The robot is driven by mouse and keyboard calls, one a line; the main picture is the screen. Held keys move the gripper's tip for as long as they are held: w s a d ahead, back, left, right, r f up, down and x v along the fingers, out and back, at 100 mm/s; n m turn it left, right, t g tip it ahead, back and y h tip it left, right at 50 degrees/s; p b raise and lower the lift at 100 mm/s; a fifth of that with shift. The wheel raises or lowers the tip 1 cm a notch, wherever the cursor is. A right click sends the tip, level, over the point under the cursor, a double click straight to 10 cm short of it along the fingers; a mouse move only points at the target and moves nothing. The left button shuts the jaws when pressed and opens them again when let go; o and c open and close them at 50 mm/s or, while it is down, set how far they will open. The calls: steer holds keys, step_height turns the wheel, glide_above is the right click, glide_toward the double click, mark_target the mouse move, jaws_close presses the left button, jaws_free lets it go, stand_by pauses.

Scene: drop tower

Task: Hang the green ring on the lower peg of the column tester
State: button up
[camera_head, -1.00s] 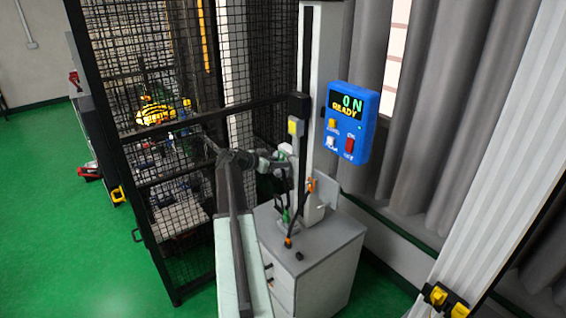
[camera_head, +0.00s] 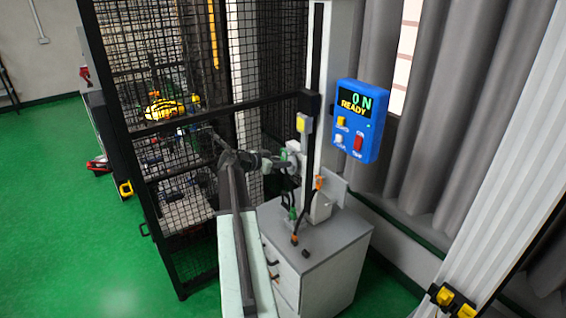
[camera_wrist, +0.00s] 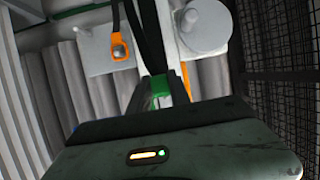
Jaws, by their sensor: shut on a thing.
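The column tester (camera_head: 316,75) is a tall pale column with a dark slot, standing on a grey cabinet. My gripper (camera_head: 292,160) is beside the column, at the end of my outstretched arm. In the wrist view, my gripper (camera_wrist: 158,98) is shut on a green piece, which I take to be the green ring (camera_wrist: 159,86). Only a small part of the ring shows; the gripper body hides the rest. The ring's shape and the lower peg cannot be made out clearly. Pale fittings and an orange part show beyond the ring in the wrist view.
A blue control box (camera_head: 357,121) reading "ON READY" is right of the column. A black mesh cage (camera_head: 190,130) stands close on the left. The grey cabinet (camera_head: 325,240) carries dark and orange cables. Grey curtains hang behind. Open green floor lies at left.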

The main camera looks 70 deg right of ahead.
steer(key=s+a+f+b, duration=0.4)
steer(key=s+f+b, duration=1.2)
steer(key=f+b, duration=0.2)
steer(key=shift+s+m+g, duration=0.25)
steer(key=shift+m+g, duration=0.05)
steer(key=shift+g, duration=0.1)
steer(key=shift+s+d+f, duration=0.1)
steer(key=shift+r+b+x, duration=0.2)
steer(key=shift+b+x, duration=0.15)
steer(key=shift+x, duration=1.1)
steer(key=shift+r+b+x, duration=0.2)
steer(key=shift+b+x, duration=0.1)
steer(key=shift+x, duration=1.15)
steer(key=shift+s+d, duration=0.1)
steer(key=o, duration=0.7)
